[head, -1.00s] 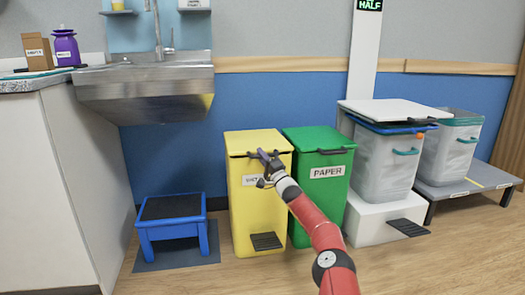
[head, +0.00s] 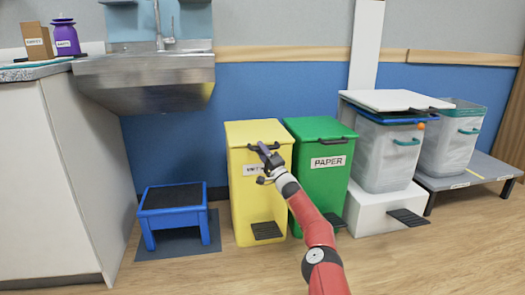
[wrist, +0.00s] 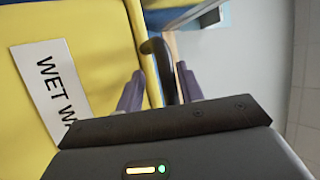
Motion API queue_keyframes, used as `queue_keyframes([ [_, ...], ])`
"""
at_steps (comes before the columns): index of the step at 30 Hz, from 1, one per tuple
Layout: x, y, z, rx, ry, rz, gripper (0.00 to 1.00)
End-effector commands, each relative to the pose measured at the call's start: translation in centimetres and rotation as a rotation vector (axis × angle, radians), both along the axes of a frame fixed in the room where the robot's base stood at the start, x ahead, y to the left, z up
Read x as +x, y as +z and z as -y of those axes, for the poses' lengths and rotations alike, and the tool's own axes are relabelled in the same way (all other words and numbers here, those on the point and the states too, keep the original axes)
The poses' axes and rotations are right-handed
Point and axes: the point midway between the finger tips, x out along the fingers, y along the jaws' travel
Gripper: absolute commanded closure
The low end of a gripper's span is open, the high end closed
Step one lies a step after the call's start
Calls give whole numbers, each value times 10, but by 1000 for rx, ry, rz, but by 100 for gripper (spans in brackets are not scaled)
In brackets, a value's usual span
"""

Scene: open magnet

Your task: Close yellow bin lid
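The yellow bin (head: 240,200) stands upright on the floor beside the green bin. Its yellow lid (head: 255,131) lies about flat over the top; I see no clear gap under it in the head view. A dark handle (wrist: 163,66) sits at the lid's front edge. My gripper (head: 268,154) is at this front edge, above the white label (head: 252,170), which also shows in the wrist view (wrist: 45,85). In the wrist view my gripper (wrist: 160,88) has its fingers apart, one on each side of the handle. Whether a finger touches it, I cannot tell.
The green PAPER bin (head: 320,195) stands close on the right. A blue step stool (head: 172,198) is on the left, below a steel sink (head: 145,85). Grey-white bins (head: 385,160) stand further right. The floor (head: 230,275) in front is clear.

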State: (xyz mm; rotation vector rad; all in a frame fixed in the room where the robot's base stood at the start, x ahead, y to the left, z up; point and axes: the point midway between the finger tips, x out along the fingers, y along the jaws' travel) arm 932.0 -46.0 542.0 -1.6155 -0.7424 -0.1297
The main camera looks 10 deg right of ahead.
Motion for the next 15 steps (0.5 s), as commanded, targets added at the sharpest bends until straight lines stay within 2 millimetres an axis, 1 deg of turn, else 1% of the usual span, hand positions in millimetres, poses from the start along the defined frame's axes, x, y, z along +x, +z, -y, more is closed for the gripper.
queue_keyframes([
  [9,-1,3,2,1,-2,3,62],
  [15,-5,-2,7,4,-3,-1,62],
])
